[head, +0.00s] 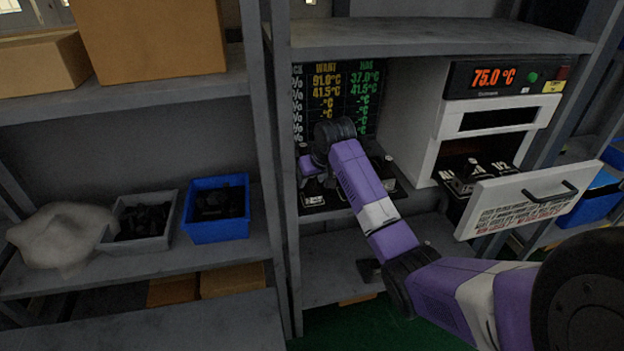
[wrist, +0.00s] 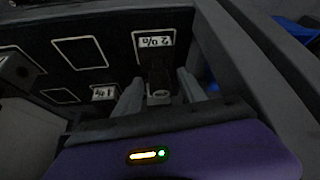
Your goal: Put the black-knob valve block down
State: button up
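The black-knob valve block (wrist: 160,76) shows in the wrist view as a dark shape between the two pale fingers of my gripper (wrist: 161,82). It is at a white-outlined spot on a black board (wrist: 115,71), beside a label (wrist: 154,39). The fingers stand close to its sides; whether they press on it is too dark to tell. In the head view my purple arm reaches into the middle shelf bay, and its end hides the gripper and most of the block's surroundings. The board (head: 327,204) shows there below my arm's end.
A display panel (head: 337,101) stands behind the board. A white oven (head: 492,126) reading 75.0 °C has its door (head: 530,200) down at the right, with blocks inside. A shelf post (head: 270,150) stands left of my arm. A blue bin (head: 217,227) and grey bin (head: 140,240) sit further left.

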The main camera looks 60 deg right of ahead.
jog(key=v, duration=1.2)
jog(key=shift+r, duration=0.15)
dwell(0.3)
